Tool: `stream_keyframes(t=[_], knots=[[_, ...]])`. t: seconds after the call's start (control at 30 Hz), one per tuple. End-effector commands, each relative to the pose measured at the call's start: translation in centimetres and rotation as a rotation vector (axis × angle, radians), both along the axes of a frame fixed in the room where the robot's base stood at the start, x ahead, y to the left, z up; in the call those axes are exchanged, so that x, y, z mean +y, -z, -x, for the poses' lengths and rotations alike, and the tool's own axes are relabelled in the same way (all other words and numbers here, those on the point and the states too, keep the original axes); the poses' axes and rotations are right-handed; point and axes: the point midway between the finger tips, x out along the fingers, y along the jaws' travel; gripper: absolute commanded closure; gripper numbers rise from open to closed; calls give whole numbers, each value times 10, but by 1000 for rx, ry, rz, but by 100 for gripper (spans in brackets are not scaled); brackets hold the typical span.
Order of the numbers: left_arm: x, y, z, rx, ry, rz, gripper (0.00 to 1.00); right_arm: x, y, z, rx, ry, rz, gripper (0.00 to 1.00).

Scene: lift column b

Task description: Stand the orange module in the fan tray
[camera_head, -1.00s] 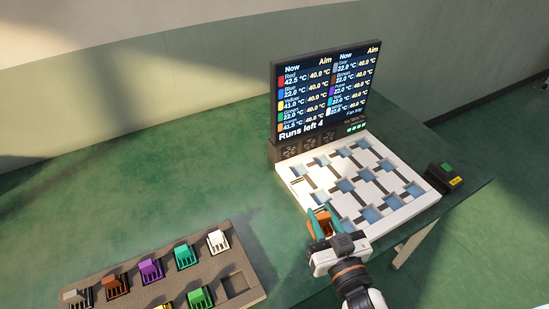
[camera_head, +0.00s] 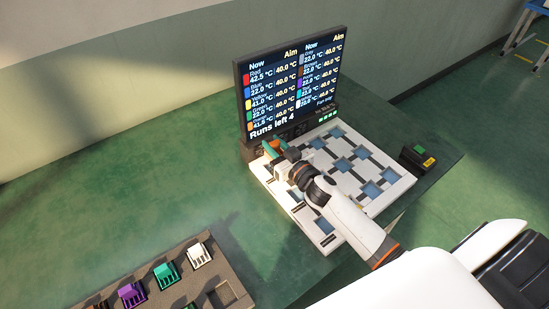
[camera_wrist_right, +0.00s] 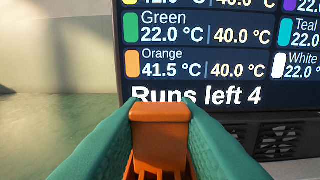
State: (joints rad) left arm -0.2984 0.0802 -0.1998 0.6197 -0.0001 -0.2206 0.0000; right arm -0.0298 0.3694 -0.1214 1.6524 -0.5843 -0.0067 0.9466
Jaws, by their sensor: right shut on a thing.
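The orange module (camera_head: 274,145) is between the teal fingers of my right gripper (camera_head: 273,149), over the back left part of the white slotted tray (camera_head: 400,187). In the right wrist view the module (camera_wrist_right: 160,140) is upright between both fingers (camera_wrist_right: 160,125), in front of the screen. Its lower end is hidden, so I cannot tell whether it touches the tray. The tray has several blue-grey square recesses and dark slots; my right arm covers part of it. My left gripper is not in view.
The screen (camera_head: 290,85) stands behind the tray, reading "Runs left 4" and Orange 41.5 °C, aim 40.0 °C. Dark fan grilles (camera_wrist_right: 275,140) sit below it. A grey rack (camera_head: 185,260) of coloured modules is at lower left. A green-button box (camera_head: 417,158) is at right.

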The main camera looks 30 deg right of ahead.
Motion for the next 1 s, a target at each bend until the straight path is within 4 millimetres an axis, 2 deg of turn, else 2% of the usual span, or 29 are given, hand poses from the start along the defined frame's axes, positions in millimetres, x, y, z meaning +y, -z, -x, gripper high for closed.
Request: stream_keyframes(t=[0.2, 0.3, 0.57, 1.0], knots=[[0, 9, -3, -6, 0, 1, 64, 0, 31, 0, 1, 1, -2, 100], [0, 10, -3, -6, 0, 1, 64, 0, 39, 0, 0, 0, 0, 100], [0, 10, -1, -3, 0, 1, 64, 1, 39, 0, -1, -2, 2, 100], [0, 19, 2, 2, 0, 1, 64, 1, 52, 0, 0, -1, 1, 100]])
